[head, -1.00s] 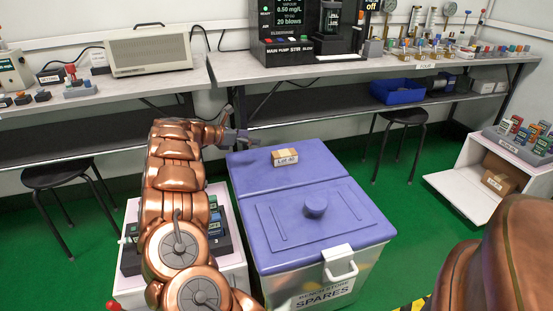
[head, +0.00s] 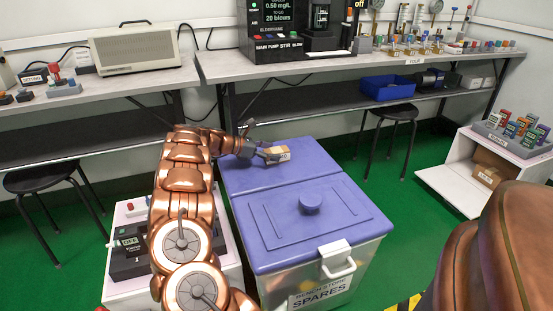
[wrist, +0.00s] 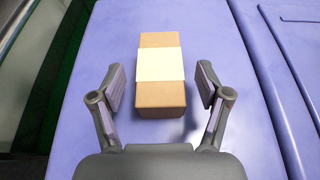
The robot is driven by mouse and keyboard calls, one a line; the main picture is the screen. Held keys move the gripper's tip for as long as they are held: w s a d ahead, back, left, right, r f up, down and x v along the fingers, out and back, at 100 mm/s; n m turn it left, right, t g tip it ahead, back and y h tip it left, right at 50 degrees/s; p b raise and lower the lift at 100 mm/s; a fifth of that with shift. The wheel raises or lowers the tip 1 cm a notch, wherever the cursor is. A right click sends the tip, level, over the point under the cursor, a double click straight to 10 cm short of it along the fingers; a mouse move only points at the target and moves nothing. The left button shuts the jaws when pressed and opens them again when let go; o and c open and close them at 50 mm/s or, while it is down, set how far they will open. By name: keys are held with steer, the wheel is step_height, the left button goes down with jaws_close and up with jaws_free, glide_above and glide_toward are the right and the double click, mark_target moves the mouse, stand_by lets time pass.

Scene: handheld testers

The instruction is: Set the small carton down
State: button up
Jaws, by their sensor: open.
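The small carton (wrist: 160,98) is brown cardboard with a pale label band. In the wrist view it lies on the blue lid (wrist: 270,130), its near end between my two fingers. My gripper (wrist: 160,88) is open, with a gap between each finger pad and the carton's sides. In the head view my gripper (head: 266,153) is at the back part of the bin's blue lid (head: 255,183), reaching over the small carton (head: 278,154), which is partly hidden by the fingers.
A white stand with dark devices (head: 130,240) is to the left. The workbench (head: 230,70) runs behind, with a blue tray (head: 388,88) on its shelf. A black stool (head: 393,113) stands right of the bin.

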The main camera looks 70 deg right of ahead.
steer(key=shift+x, duration=0.9)
steer(key=shift+c, duration=0.3)
jaws_close()
